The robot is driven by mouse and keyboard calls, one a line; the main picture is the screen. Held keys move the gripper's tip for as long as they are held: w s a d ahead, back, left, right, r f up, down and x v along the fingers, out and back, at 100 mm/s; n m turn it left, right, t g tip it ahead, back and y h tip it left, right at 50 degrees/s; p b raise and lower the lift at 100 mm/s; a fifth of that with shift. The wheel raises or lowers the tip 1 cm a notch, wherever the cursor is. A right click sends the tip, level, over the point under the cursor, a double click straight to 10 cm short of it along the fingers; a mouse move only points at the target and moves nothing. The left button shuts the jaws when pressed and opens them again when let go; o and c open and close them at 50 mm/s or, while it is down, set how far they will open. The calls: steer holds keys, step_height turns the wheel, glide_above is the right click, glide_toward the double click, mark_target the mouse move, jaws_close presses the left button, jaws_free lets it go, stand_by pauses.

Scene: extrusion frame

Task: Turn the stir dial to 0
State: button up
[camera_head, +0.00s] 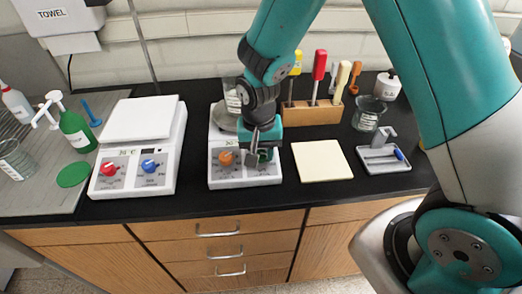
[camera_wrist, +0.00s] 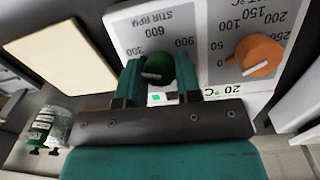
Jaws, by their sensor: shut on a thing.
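The stir dial is a dark green knob (camera_wrist: 160,70) on a white hotplate panel marked STIR RPM, which appears upside down in the wrist view. Its scale shows 300, 600 and 900. A pale pointer line crosses the knob roughly sideways; I cannot tell exactly which value it points at. My gripper (camera_wrist: 160,84) is shut on the knob, with one finger on each side of it.
An orange heat dial (camera_wrist: 260,56) sits beside the stir dial. A second white device (camera_head: 140,135) with a red dial (camera_head: 109,168) and blue dial (camera_head: 150,165) stands left. A cream pad (camera_head: 321,161) lies right of the hotplate. A wooden tool block (camera_head: 312,111) stands behind.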

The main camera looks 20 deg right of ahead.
steer(key=n+h, duration=0.1)
steer(key=n, duration=0.4)
steer(key=shift+a, duration=0.1)
steer(key=shift+n+h, duration=0.5)
steer(key=shift+n, duration=1.9)
steer(key=o, duration=0.9)
steer(key=shift+r, duration=0.1)
steer(key=v, duration=0.5)
steer(key=b+v, duration=0.1)
steer(key=v, duration=0.5)
steer(key=b+v, duration=0.1)
steer(key=v, duration=0.5)
steer(key=shift+s+a+r, duration=0.1)
steer(key=shift+s, duration=0.3)
